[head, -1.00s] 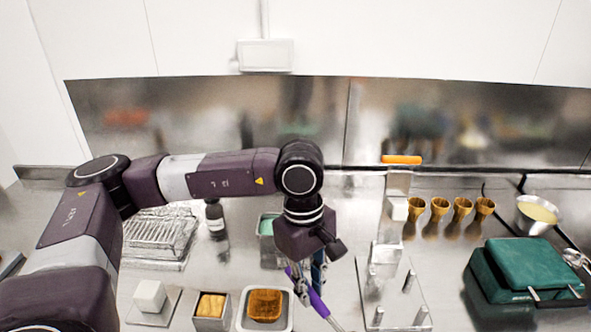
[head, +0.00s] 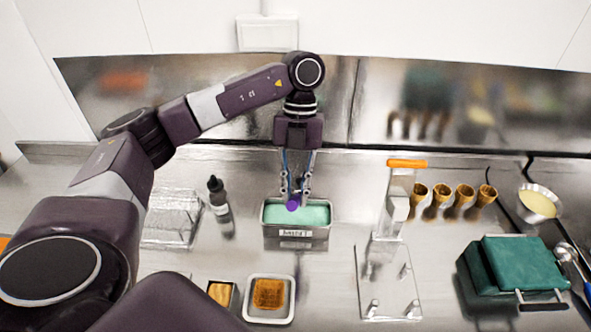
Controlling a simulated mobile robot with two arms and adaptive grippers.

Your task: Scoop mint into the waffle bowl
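The mint tub (head: 297,232) is a metal container labelled MINT with pale green mint (head: 315,214) inside, at the middle of the counter in the head view. My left gripper (head: 294,194) points down over the tub, shut on the purple handle of a scoop (head: 293,205). The handle is seen nearly end-on, and the scoop's head is hidden, so I cannot tell whether it touches the mint. A brown waffle-coloured piece (head: 268,293), probably the waffle bowl, sits in a white tray (head: 289,312) in front of the tub. My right gripper is out of view.
A dark dropper bottle (head: 219,198) and a wire rack (head: 172,218) stand left of the tub. A metal stand with an orange handle (head: 407,164), several cones (head: 442,193) and a green waffle iron (head: 518,264) stand right.

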